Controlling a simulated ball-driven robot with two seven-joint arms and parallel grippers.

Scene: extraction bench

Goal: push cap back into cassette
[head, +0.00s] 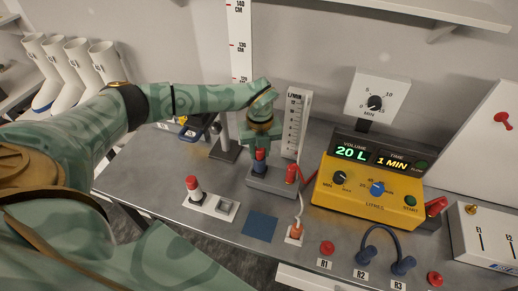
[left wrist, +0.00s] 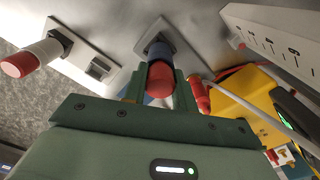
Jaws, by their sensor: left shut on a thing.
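My left gripper (head: 260,148) points down over a small grey block (head: 272,182) on the bench. It is shut on a short blue-and-red cylinder, which looks like the capped cassette; its blue part (head: 260,155) shows below the fingers. In the left wrist view my gripper's fingers (left wrist: 158,90) stand on either side of the cylinder, with its red end (left wrist: 160,80) nearest the palm and its blue part (left wrist: 158,50) towards the grey block (left wrist: 155,30). Whether the cap is fully seated is hidden. My right gripper is not in view.
A white plate (head: 222,209) with a red-topped white piece (head: 193,188) stands to the left. A flow gauge (head: 292,120), a red fitting (head: 292,173) and a yellow control box (head: 350,195) stand to the right. A blue square (head: 260,226) lies in front.

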